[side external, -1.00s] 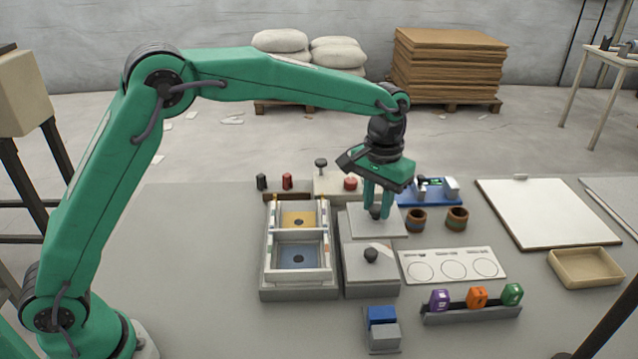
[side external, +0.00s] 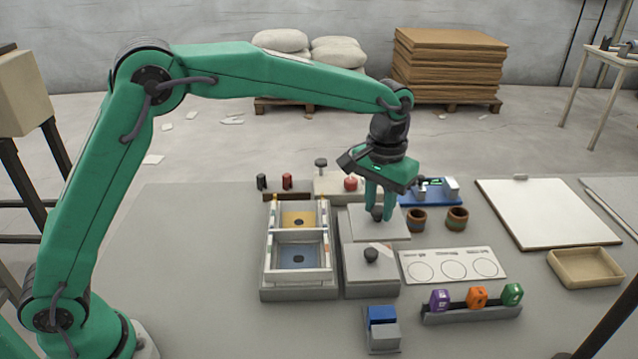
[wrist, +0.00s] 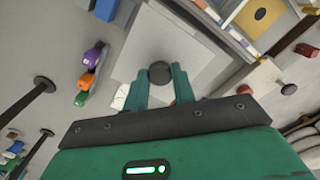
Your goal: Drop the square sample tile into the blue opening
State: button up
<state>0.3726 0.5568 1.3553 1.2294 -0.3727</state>
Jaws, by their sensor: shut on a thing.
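My gripper (side external: 380,208) is shut on the dark knob (wrist: 160,73) of a flat light-grey plate (side external: 397,229); the plate also shows in the wrist view (wrist: 172,28). I cannot tell whether this plate is lifted or resting. The blue opening (side external: 312,262) is the near compartment of a white-walled, two-part frame left of my gripper. It has a blue floor with a dark hole. The yellow opening (side external: 288,219) lies behind it and shows partly in the wrist view (wrist: 245,15). I cannot make out a square sample tile for sure.
A second plate with a dark knob (side external: 371,255) sits just in front. Purple (side external: 439,300), orange (side external: 477,297) and green (side external: 512,294) blocks stand in a rack. A blue-and-grey box (side external: 382,318) is near the front. Two brown cups (side external: 416,220) stand right of my gripper.

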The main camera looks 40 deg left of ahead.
jog(key=shift+s+a, duration=0.3)
jog(key=shift+a, duration=0.35)
jog(key=s+a+f, duration=0.1)
jog(key=s+a, duration=0.8)
jog(key=a, duration=0.2)
jog(key=shift+a+f, duration=0.1)
jog(key=shift+f, duration=0.2)
jog(key=shift+f, duration=2.7)
jog(key=shift+f, duration=2.1)
jog(key=o, duration=1.1)
